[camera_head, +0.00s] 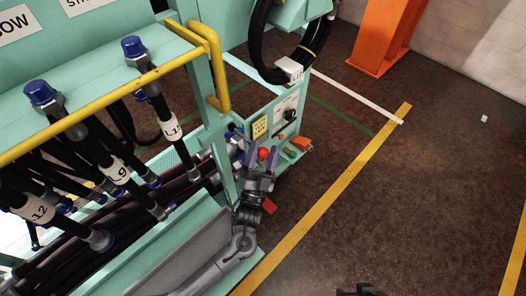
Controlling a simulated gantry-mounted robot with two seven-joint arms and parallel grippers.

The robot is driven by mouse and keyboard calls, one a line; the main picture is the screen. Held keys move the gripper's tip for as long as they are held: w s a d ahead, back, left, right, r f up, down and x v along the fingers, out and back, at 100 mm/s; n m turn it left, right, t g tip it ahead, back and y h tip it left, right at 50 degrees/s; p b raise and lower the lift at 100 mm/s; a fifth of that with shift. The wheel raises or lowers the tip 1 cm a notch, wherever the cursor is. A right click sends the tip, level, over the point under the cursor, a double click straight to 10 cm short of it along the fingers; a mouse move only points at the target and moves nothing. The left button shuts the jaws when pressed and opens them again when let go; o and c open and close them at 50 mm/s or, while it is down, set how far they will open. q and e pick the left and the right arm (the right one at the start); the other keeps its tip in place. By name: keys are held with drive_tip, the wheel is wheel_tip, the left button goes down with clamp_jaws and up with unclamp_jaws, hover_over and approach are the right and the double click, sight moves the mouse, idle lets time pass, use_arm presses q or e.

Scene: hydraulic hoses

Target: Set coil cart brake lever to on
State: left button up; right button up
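The coil cart is the mint-green frame with a small control panel (275,118) at its near end. A red ball knob (263,153), which looks like the end of the brake lever, sits low at this panel. The lever's shaft is mostly hidden, and I cannot read its setting. My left gripper (262,158) reaches up to it with fingers apart, one on each side of the red knob. I cannot tell whether they touch it. A dark part at the bottom edge, likely my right gripper (361,291), is mostly cut off.
An orange part (301,144) sticks out beside the knob. The panel carries a yellow label (260,127) and a black knob (290,116). Yellow rails (217,65) and labelled hoses (119,171) crowd the left. An orange post (383,38) stands behind.

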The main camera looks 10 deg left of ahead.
use_arm(q)
drive_tip(key=shift+s+a+f, duration=0.1)
drive_tip(key=shift+s+f, duration=0.15)
drive_tip(key=shift+s, duration=0.1)
drive_tip(key=p+v, duration=0.1)
drive_tip(key=v, duration=0.9)
drive_tip(key=shift+y, duration=0.3)
